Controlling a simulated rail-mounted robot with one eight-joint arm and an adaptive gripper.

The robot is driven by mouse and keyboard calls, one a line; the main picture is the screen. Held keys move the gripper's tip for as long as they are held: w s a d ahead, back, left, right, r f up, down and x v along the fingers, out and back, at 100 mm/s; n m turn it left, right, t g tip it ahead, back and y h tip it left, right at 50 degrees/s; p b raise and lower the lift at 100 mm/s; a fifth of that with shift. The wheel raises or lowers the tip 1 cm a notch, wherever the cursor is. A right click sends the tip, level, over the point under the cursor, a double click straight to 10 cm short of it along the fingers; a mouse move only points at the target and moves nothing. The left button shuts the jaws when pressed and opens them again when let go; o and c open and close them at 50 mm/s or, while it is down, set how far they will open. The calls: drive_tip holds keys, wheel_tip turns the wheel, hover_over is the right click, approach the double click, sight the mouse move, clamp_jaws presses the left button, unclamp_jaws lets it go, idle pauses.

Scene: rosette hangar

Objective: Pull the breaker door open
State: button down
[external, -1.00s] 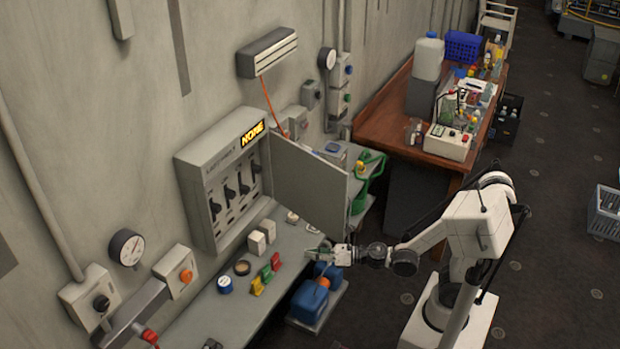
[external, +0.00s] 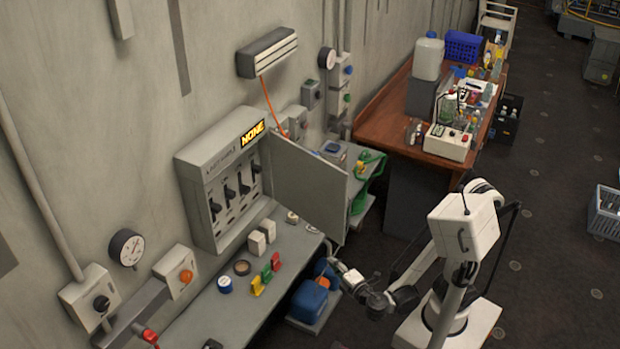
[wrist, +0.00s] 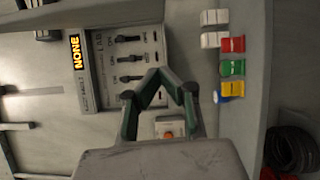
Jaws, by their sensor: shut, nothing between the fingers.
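The grey breaker box (external: 222,180) hangs on the wall, with a lit "NONE" sign and a row of dark breaker switches (external: 230,190). Its breaker door (external: 297,190) stands swung wide open, to the right of the box. My gripper (external: 328,246) is near the door's lower outer corner, over the bench's edge; I cannot tell whether it touches the door. In the wrist view my gripper (wrist: 161,74) is shut and empty, its fingertips together in front of the box, which appears turned sideways (wrist: 90,82).
The grey bench (external: 225,310) below the box holds white blocks (external: 257,242), red, green and yellow pieces (external: 265,275) and a blue-capped item (external: 225,285). A blue container (external: 308,300) stands below its front edge. The wooden table (external: 390,105) is behind.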

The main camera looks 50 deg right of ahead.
drive_tip(key=w+d+m+h+p, duration=0.1)
drive_tip(key=w+d, duration=0.6)
drive_tip(key=shift+w+d+f+m, duration=0.25)
drive_tip(key=shift+d+m, duration=0.05)
idle(0.7)
drive_tip(key=shift+d, duration=0.1)
